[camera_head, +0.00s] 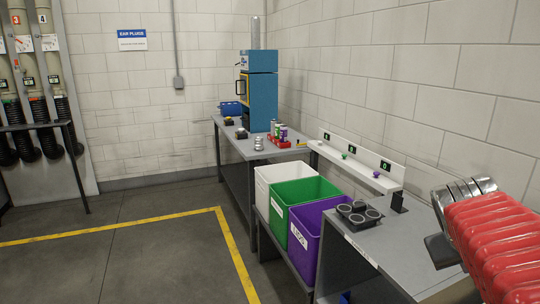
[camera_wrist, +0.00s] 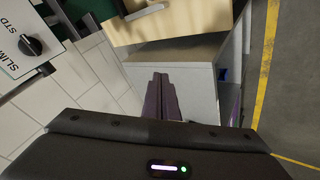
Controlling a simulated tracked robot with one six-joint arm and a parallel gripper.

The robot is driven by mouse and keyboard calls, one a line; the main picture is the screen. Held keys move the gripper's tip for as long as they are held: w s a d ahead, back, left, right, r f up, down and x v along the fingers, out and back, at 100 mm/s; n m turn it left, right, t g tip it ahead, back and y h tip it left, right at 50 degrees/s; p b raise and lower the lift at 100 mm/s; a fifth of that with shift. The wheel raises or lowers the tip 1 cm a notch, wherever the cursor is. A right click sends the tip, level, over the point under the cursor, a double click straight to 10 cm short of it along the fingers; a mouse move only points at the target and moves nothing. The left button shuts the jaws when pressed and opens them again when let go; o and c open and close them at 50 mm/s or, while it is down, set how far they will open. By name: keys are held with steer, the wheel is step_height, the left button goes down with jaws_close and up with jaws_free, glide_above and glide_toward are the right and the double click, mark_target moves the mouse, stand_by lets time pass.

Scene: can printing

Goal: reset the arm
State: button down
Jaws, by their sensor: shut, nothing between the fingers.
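My gripper (camera_wrist: 163,80) shows in the wrist view, above its dark housing with a small lit indicator. Its two dark fingers are together with nothing between them. They point toward a light grey cabinet or bench side, and I cannot tell how far away it is. The gripper cannot be made out in the head view.
In the head view, white, green (camera_head: 295,208) and purple (camera_head: 312,235) bins stand between a blue machine (camera_head: 262,92) and a grey bench (camera_head: 385,240) with a black cup holder (camera_head: 358,214). In the wrist view, a knob panel (camera_wrist: 27,42) is at left. Open floor lies left of the bins.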

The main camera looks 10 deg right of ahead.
steer(key=s+a+f+n+t+y, duration=0.1)
steer(key=s+a+f+y, duration=0.1)
steer(key=a, duration=1.3)
steer(key=s+a+f+n+t+y, duration=0.1)
steer(key=a+f+y, duration=0.4)
steer(key=a, duration=1)
step_height(320, 180, down, 2)
steer(key=shift+s+f+n, duration=0.1)
steer(key=shift+s+n, duration=0.2)
steer(key=shift+s, duration=0.2)
steer(key=shift+s, duration=0.1)
